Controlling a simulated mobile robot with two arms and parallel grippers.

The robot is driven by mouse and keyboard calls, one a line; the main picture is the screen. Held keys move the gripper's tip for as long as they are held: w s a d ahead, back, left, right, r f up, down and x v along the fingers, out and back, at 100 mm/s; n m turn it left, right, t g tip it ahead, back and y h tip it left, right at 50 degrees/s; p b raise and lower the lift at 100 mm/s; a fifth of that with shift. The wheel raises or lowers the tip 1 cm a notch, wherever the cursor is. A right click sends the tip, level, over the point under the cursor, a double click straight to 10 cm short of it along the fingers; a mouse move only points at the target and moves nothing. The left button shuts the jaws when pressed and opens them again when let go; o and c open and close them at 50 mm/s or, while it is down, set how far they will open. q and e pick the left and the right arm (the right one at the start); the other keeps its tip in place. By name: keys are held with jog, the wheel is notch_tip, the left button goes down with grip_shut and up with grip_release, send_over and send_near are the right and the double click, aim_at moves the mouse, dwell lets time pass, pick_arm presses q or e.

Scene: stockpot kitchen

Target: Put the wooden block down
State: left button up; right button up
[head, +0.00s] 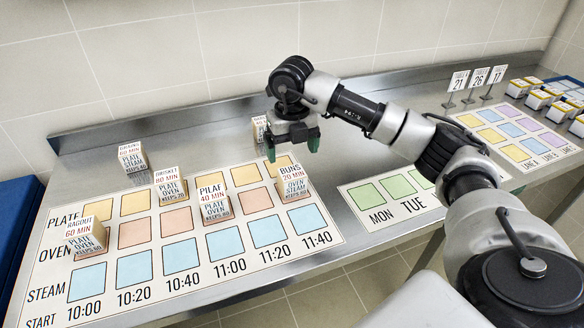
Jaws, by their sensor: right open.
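Several small wooden blocks with printed labels stand on the steel counter; which one the task means I cannot tell. The BUNS block (293,186) stands on the right end of the OVEN row of the chart (200,272). The PILAF block (214,207), BRISKET block (170,190) and RAGOUT block (85,238) stand on the chart further left. The GRAINS block (132,159) stands behind the chart. My right gripper (292,151) is open and empty, its dark green fingertips above and behind the BUNS block. My left gripper is out of view.
Another block (259,129) stands behind my right gripper, partly hidden. A MON/TUE mat (376,221) with green squares lies to the right. Table-number signs (478,77), a lane mat (508,132) and small boxes (540,98) stand further right. The STEAM row is bare.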

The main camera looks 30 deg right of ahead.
notch_tip(320, 180, up, 3)
jog(key=shift+f, duration=0.2)
